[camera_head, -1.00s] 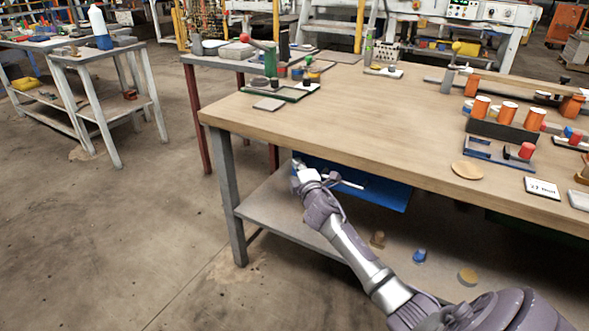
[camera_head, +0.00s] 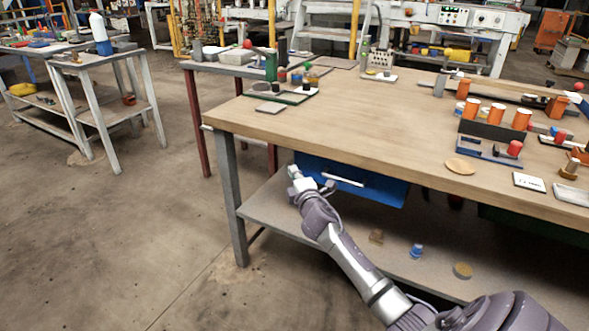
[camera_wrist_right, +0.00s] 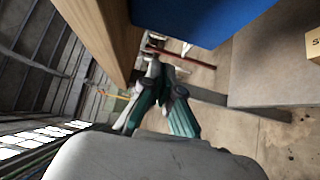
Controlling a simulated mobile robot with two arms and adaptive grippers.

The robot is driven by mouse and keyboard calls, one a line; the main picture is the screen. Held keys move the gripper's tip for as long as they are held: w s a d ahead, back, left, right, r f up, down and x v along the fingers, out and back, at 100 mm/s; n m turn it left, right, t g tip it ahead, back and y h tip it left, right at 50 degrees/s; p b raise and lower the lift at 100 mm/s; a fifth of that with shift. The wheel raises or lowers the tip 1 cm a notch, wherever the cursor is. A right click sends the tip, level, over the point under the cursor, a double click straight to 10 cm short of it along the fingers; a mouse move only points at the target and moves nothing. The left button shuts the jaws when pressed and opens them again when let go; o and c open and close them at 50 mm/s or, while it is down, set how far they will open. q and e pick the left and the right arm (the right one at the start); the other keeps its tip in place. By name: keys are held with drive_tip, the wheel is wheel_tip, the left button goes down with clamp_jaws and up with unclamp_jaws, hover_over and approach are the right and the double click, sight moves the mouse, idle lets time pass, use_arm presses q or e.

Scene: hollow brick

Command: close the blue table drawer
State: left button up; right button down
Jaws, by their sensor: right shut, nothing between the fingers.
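The blue drawer (camera_head: 385,190) hangs under the front edge of the wooden worktable, with a pale bar handle (camera_head: 343,180) on its front. How far it stands out is hard to tell. My right gripper (camera_head: 295,174) is shut and empty at the drawer's left end, left of the handle; I cannot tell whether it touches the drawer. In the right wrist view, the blue drawer (camera_wrist_right: 190,15) fills the top, and the shut fingers (camera_wrist_right: 155,70) point past it below. My left gripper is not in view.
The wooden tabletop (camera_head: 350,120) carries orange cylinders (camera_head: 497,113), trays and small parts. Its grey leg (camera_head: 230,195) stands left of my right gripper. A lower shelf (camera_head: 330,225) under the drawer holds a few small objects. The floor at left front is clear.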

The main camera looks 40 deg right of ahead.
use_arm(q)
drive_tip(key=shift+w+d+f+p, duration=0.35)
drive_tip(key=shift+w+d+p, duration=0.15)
drive_tip(key=shift+p, duration=0.15)
use_arm(e)
drive_tip(key=v, duration=0.8)
drive_tip(key=shift+d+f, duration=0.2)
drive_tip(key=shift+f, duration=0.1)
drive_tip(key=shift+s+f, duration=0.1)
drive_tip(key=shift+s, duration=0.1)
